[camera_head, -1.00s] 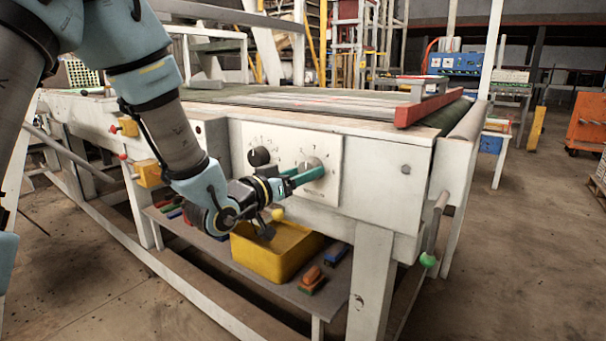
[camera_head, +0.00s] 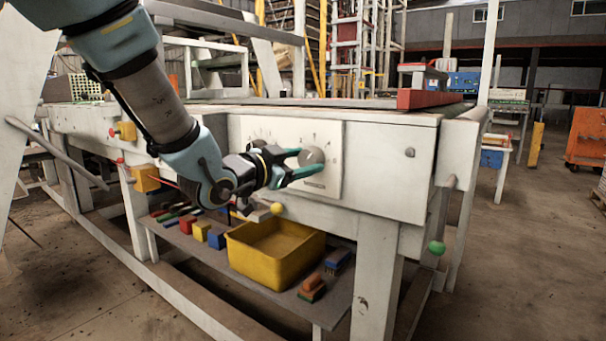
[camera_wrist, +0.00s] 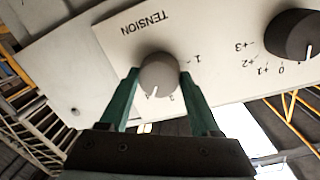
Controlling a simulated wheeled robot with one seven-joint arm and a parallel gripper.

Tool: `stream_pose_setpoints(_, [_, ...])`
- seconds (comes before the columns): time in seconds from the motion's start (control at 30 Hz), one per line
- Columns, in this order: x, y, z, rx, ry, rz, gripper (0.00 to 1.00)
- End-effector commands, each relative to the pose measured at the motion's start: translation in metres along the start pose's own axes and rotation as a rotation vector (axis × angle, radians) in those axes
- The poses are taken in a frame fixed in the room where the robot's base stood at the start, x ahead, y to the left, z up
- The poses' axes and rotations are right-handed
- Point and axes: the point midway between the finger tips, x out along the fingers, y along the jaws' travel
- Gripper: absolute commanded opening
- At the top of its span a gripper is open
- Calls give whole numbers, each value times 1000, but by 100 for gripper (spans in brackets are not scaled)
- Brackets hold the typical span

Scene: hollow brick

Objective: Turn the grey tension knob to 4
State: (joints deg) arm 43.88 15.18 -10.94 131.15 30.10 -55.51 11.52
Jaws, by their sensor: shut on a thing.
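The grey tension knob (camera_head: 312,157) sits on a white panel at the front of the machine, under the word TENSION in the wrist view. My gripper (camera_head: 305,163) has its two green fingers on either side of the knob and is shut on it. In the wrist view the knob (camera_wrist: 159,74) lies between the fingertips. Its white pointer line faces down the picture, towards my gripper's body, just left of a numeral that looks like 3. A 1 shows right of the knob.
A black knob (camera_wrist: 293,35) with a scale including +1, +2 and +3 is on the same panel. A yellow bin (camera_head: 275,255) and several coloured blocks stand on the shelf below. A green ball-ended lever (camera_head: 436,248) is at the right.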

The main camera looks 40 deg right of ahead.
Motion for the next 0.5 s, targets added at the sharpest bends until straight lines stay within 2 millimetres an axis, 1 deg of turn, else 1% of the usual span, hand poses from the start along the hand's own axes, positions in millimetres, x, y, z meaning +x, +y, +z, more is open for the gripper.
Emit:
stream_pose_setpoints(0.03, [0,2,3,23,-2,0,8])
stream_pose_setpoints(0.2, [0,1,2,85,-8,-1,8])
stream_pose_setpoints(0.5, [0,1,0,120,-12,-1,8])
